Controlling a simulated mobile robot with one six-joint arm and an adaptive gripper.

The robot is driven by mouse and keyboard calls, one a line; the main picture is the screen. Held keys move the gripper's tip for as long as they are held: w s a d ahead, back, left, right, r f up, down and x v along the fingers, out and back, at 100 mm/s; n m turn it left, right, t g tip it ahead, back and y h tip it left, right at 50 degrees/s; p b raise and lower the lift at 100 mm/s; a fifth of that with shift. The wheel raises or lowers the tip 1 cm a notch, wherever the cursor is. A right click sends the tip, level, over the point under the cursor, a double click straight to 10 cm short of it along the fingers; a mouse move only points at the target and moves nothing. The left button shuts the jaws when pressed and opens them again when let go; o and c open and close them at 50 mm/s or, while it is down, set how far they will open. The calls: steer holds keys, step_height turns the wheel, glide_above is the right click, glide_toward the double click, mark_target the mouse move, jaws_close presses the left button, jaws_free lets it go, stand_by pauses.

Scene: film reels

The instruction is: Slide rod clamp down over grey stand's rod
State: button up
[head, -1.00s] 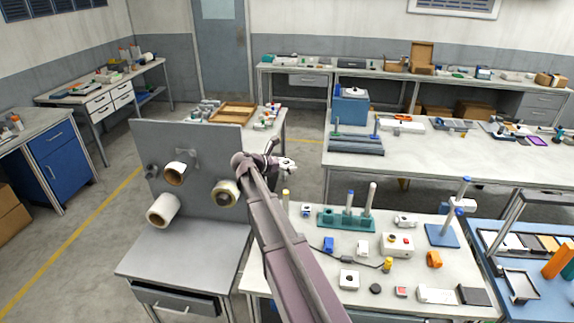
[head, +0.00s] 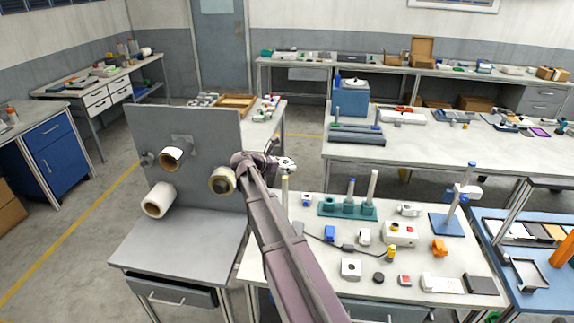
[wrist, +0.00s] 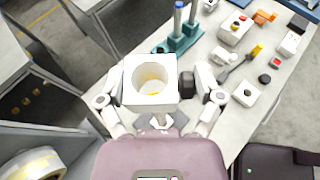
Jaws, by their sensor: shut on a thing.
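My gripper (wrist: 153,115) is shut on the rod clamp (wrist: 135,97), a white block with a wide round hole and a black knob on its right side. In the wrist view the hole faces the camera, and a yellow patch shows inside it. In the head view my gripper (head: 280,163) holds the clamp above the left part of the near bench.
A teal rack (head: 340,209) with several rods stands to the right. A blue stand (head: 443,226) with a rod is farther right. Small parts cover the bench (head: 320,262). A grey panel (head: 190,125) with tape rolls rises left of my arm.

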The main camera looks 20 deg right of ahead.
steer(key=shift+f+b, duration=0.9)
steer(key=shift+f, duration=0.3)
steer(key=shift+f, duration=0.15)
steer(key=b, duration=0.5)
glide_above(286, 210)
steer(key=shift+w+d+f, duration=0.1)
steer(key=shift+f, duration=1.1)
steer(key=shift+w+f, duration=0.1)
steer(key=shift+f, duration=1.1)
steer(key=shift+f, duration=0.15)
steer(key=shift+f+b, duration=2.35)
steer(key=shift+b, duration=0.2)
steer(key=shift+f, duration=0.1)
steer(key=shift+f+b, duration=2.4)
steer(key=shift+b, duration=0.1)
steer(key=shift+f, duration=0.15)
steer(key=shift+f+b, duration=2.35)
steer(key=shift+b, duration=0.15)
